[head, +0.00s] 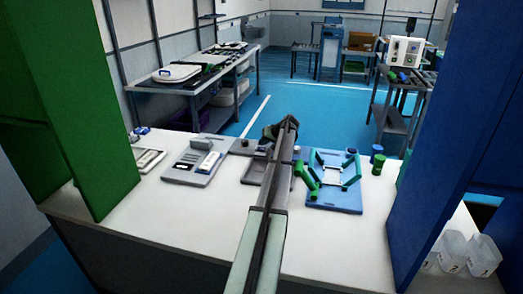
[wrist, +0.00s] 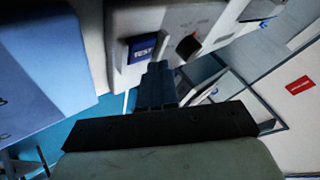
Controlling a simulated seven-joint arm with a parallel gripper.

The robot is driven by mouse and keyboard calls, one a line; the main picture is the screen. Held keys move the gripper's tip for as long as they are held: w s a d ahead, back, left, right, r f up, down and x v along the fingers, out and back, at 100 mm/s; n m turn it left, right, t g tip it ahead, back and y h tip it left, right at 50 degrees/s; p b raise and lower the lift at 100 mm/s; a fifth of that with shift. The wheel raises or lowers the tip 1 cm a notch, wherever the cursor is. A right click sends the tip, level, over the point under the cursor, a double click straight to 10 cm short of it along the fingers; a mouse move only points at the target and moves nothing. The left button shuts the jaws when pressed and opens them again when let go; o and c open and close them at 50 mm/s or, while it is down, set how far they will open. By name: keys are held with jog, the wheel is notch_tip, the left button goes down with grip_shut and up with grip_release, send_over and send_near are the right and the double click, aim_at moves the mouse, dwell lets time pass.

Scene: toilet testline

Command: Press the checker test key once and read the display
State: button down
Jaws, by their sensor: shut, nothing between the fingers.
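The checker's test key (wrist: 142,48) is a dark blue block marked TEST on a light grey panel (wrist: 122,20) in the wrist view. My gripper (wrist: 157,68) is shut and empty, its fingertips just below and right of the key in the picture. I cannot tell whether they touch the panel. A dark round knob (wrist: 188,46) is to the right of the key. No readable display shows in the wrist view. In the head view my arm reaches over the bench and hides part of what is behind it; the fingertips are not clear there.
A grey device (head: 190,165) lies on the white bench (head: 130,215), left of my arm. A blue fixture (head: 335,200) with green parts is on the right. A green panel (head: 80,100) and a blue panel (head: 450,120) flank the bench. White numbered bins (head: 484,255) stand lower right.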

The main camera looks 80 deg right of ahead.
aim_at(263, 149)
jog(key=shift+f, duration=0.8)
dwell(1.0)
jog(key=shift+r, duration=0.75)
jog(key=shift+r, duration=2.55)
